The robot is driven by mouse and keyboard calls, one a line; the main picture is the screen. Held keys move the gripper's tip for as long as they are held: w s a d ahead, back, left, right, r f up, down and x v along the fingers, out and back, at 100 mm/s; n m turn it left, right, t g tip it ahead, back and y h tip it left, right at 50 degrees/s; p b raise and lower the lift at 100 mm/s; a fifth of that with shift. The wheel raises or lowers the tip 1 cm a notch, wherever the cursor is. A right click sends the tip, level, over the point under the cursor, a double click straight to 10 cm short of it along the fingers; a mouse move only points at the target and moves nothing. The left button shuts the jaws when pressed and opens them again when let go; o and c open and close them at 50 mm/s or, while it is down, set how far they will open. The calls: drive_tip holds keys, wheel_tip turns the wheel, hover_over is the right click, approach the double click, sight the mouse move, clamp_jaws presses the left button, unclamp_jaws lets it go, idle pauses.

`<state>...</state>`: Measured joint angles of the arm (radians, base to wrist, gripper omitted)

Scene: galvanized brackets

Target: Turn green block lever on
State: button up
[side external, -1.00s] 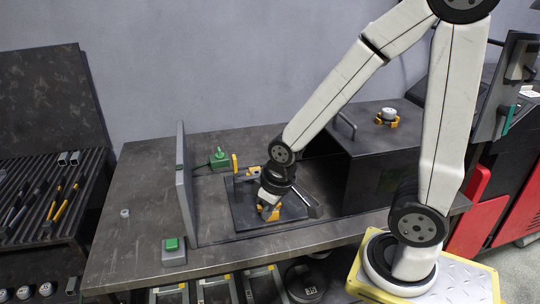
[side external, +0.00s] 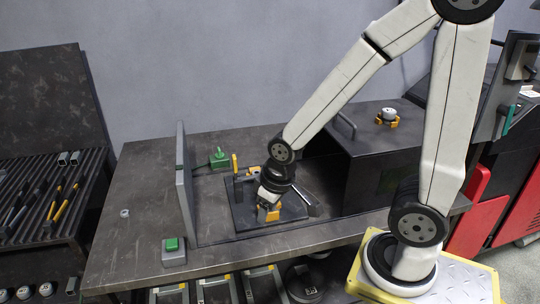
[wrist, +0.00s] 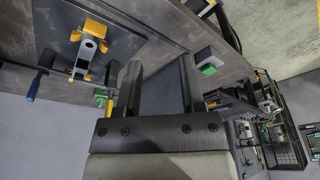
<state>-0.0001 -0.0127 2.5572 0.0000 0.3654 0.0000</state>
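The green block (side external: 218,158) stands toward the back of the table, just right of the upright grey panel, with a small stem on top. A green part (wrist: 100,97) left of my fingers in the wrist view looks like the same block; its lever is too small there to read. My gripper (wrist: 160,82) is open, and nothing shows held between its two dark fingers. In the side view, my wrist is above the dark fixture plate (side external: 240,215), in front and to the right of the green block, apart from it. My fingertips are hard to make out there.
The upright grey panel (side external: 184,185) stands left of the plate. A grey box with a green button (side external: 173,246) sits at the front left; it also shows in the wrist view (wrist: 208,65). Yellow clamp parts (side external: 268,213) lie close below my wrist. A dark cabinet (side external: 372,160) stands right.

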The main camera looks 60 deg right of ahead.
drive_tip(key=shift+w+v, duration=0.55)
drive_tip(key=shift+v, duration=1.85)
drive_tip(key=n+t+h, duration=0.4)
drive_tip(key=n+h, duration=0.2)
drive_tip(key=n, duration=2.2)
hover_over(219, 149)
drive_tip(key=s+a, duration=0.3)
drive_tip(key=s, duration=0.1)
wheel_tip(219, 149, down, 10)
drive_tip(key=shift+f, duration=0.2)
drive_tip(key=shift+w+f, duration=0.1)
drive_tip(key=shift+w, duration=0.05)
drive_tip(key=shift+x, duration=3.7)
